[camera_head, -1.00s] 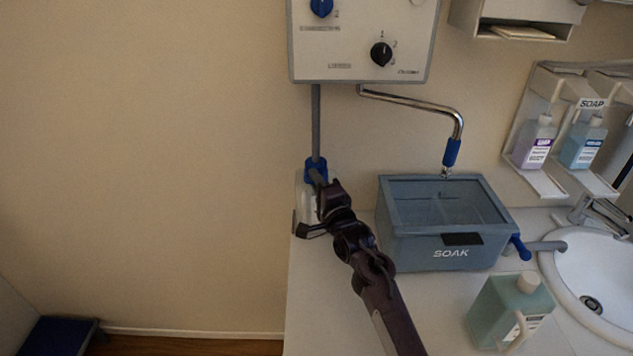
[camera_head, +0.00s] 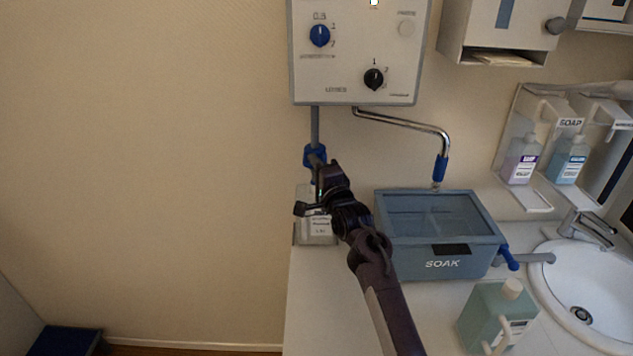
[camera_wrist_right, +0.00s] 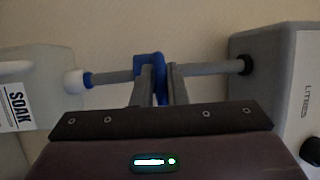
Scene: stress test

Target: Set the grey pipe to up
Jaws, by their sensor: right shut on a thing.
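The grey pipe (camera_head: 315,127) hangs upright from the underside of the wall dispenser box and has a blue collar (camera_head: 315,155). My right gripper (camera_head: 322,178) is at the collar. In the right wrist view its fingers (camera_wrist_right: 160,88) are shut on the blue collar (camera_wrist_right: 157,68). That view shows the grey pipe (camera_wrist_right: 210,69) lying sideways, with a blue ring and white part at its far left end. A labelled bottle (camera_head: 318,228) stands below the pipe. My gripper hides the pipe's lower end in the head view. My left gripper is not in view.
The dispenser box (camera_head: 345,92) has a blue and a black knob. A chrome spout (camera_head: 410,124) reaches over the grey SOAK tub (camera_head: 440,265). A green bottle (camera_head: 490,310) and a sink (camera_head: 600,280) are at the right. Left of the counter is open floor.

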